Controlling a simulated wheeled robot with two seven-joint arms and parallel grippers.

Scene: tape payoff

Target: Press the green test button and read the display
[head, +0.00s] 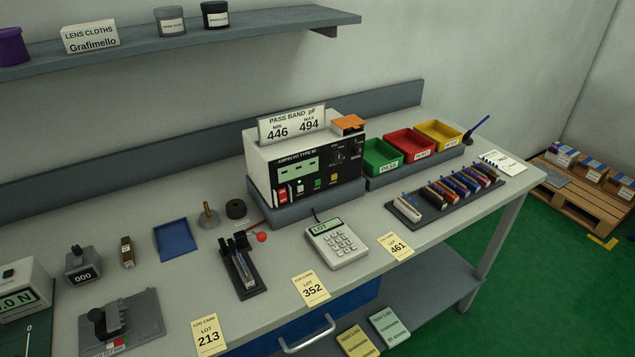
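The tester (305,170), a white box with a black front panel, stands on a grey base at the middle of the bench. Its green display (297,169) faces me and seems to show only short dashes, too small to be sure. A sign (292,124) on top reads PASS BAND, min 446, max 494. Neither of my grippers is in view.
A black fixture (243,270) with a red-knobbed lever and a keypad (337,243) stand before the tester. Green (382,158), red (409,143) and yellow (438,135) bins are to its right. A component rack (445,193) lies near the front edge. A shelf (180,40) overhangs the back.

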